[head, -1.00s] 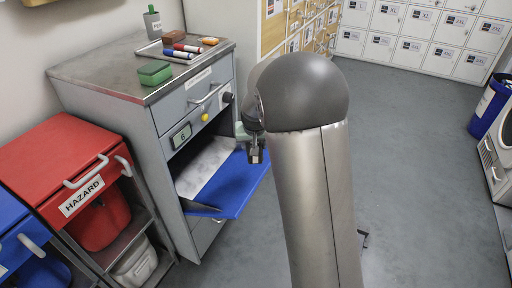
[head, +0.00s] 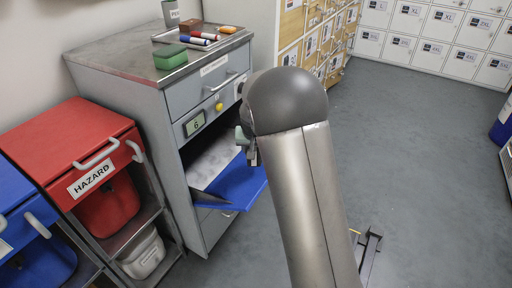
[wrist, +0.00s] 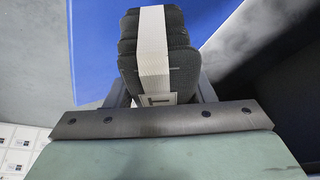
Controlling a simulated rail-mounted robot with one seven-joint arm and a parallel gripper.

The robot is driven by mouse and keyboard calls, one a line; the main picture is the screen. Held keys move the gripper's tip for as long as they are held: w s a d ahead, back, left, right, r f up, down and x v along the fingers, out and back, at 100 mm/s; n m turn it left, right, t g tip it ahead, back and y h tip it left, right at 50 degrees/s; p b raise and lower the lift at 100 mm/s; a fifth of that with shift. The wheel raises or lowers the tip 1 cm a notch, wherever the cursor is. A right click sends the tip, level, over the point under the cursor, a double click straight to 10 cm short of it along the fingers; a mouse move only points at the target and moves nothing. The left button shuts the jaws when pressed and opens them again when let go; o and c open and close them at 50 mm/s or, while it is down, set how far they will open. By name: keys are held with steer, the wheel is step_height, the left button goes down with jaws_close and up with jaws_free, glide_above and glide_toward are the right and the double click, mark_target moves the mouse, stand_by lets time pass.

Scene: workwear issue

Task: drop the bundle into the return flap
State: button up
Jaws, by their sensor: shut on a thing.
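My gripper (wrist: 163,94) is shut on the bundle (wrist: 184,60), a dark grey folded cloth stack with a white band around it. In the head view my gripper (head: 251,156) is beside the cabinet front, mostly hidden by my arm; I cannot make out the bundle there. The blue return flap (head: 238,187) is open, sticking out of the grey cabinet below the panel marked 6. My gripper is above its right part. The blue flap (wrist: 88,50) also shows behind the bundle in the wrist view.
The grey cabinet (head: 110,75) carries a green block (head: 170,57) and a tray of markers (head: 200,41). A red hazard bin (head: 70,145) and a blue bin (head: 20,200) stand left. Open floor (head: 410,170) lies right.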

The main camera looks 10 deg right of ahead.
steer(key=o, duration=1.1)
steer(key=shift+o, duration=0.2)
steer(key=p+v, duration=0.4)
steer(key=v, duration=1.3)
steer(key=shift+r, duration=0.25)
steer(key=s+r+n+g+p, duration=0.1)
steer(key=s+r+p, duration=0.5)
steer(key=s+p, duration=0.2)
steer(key=s+r+n+g+p, duration=0.1)
steer(key=s+r+p, duration=0.6)
steer(key=s, duration=0.6)
steer(key=s+d+r+g+y+p, duration=0.1)
steer(key=s+r+g+p, duration=0.1)
steer(key=s+r+p, duration=0.4)
steer(key=s+p, duration=0.3)
steer(key=s, duration=0.2)
steer(key=shift+n, duration=0.4)
